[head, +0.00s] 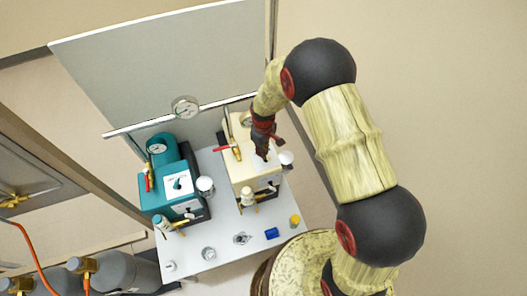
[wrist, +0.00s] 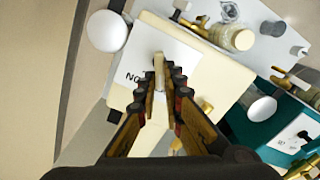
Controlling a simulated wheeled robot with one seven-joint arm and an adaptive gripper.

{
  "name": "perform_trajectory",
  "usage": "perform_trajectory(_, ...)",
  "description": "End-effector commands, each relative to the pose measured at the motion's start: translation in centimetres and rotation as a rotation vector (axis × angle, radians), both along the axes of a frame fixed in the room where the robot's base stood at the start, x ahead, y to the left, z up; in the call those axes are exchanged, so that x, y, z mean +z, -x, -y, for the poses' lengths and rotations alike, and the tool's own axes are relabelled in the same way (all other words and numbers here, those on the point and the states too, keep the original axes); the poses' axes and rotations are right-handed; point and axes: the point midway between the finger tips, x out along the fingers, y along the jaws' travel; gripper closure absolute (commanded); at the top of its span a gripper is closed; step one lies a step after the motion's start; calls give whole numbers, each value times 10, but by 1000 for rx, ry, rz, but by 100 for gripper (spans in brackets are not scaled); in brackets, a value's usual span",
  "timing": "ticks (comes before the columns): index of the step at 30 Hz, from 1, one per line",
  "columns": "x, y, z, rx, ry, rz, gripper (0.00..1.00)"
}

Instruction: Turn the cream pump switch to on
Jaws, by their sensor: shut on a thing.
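The cream pump (head: 240,175) stands on the white table, right of a teal pump. Its top carries a white switch plate (wrist: 181,50) with dark lettering that reads like an upside-down "ON" left of the switch. The switch (wrist: 158,66) is a small pale lever in the middle of the plate. My gripper (head: 262,155) reaches down onto the pump top. In the wrist view my gripper (wrist: 162,85) has its fingers on both sides of the lever, shut on it. The lever's lower part is hidden between the fingertips, and in the head view my gripper hides the switch.
The teal pump (head: 175,188) has its own switch plate and a gauge. A red-handled valve (head: 226,149) is close left of my gripper. White round caps (head: 286,158) stand beside the pumps. Small parts and a blue block (head: 272,233) lie at the table's front.

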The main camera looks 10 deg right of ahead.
Motion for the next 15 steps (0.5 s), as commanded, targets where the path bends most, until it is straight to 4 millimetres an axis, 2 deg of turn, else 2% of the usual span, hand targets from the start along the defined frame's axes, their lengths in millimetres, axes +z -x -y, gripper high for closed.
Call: perform_trajectory(15, -1, -3, 3, -300, 0, 2, 100)
